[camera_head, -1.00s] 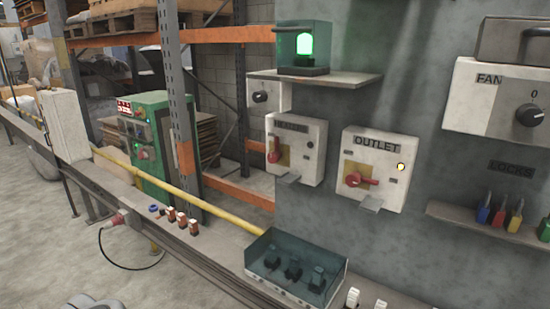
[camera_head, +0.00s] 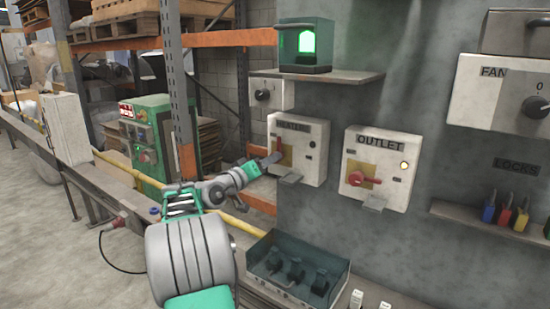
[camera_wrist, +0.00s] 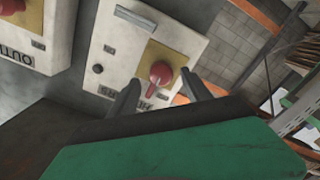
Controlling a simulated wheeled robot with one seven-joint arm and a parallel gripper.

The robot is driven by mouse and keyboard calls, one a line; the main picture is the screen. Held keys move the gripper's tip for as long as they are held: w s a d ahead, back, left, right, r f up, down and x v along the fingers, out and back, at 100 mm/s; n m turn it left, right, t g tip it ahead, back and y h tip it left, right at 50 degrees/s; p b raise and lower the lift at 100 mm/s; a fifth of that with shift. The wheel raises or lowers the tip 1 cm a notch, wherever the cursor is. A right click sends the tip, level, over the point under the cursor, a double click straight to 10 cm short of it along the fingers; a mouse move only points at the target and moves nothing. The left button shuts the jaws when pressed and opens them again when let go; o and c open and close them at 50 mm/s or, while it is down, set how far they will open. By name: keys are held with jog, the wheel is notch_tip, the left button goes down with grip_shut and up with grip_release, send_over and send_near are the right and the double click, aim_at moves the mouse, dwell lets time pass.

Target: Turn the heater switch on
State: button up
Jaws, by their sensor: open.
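The heater box (camera_head: 312,155) is a white panel on the grey wall, with a red rotary switch (camera_head: 275,142) on a yellow plate and a dark, unlit indicator. My gripper (camera_head: 272,160) is at the front of this switch in the head view, partly covering it. In the wrist view, the red switch (camera_wrist: 160,74) shows between the two fingertips of my gripper (camera_wrist: 160,78), which are spread apart and empty. The heater box (camera_wrist: 115,75) appears upside down there. Whether a finger touches the switch I cannot tell.
The outlet box (camera_head: 378,150), with a red handle and a lit yellow lamp, is just right of the heater box. A shelf with a green lamp (camera_head: 305,45) is above. An open dark tray (camera_head: 300,270) is below. A rack post (camera_head: 180,110) stands left.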

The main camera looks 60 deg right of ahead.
jog(key=d, duration=0.3)
jog(key=d+p, duration=0.1)
jog(key=shift+s+d, duration=0.35)
jog(key=shift+c, duration=0.4)
grip_shut()
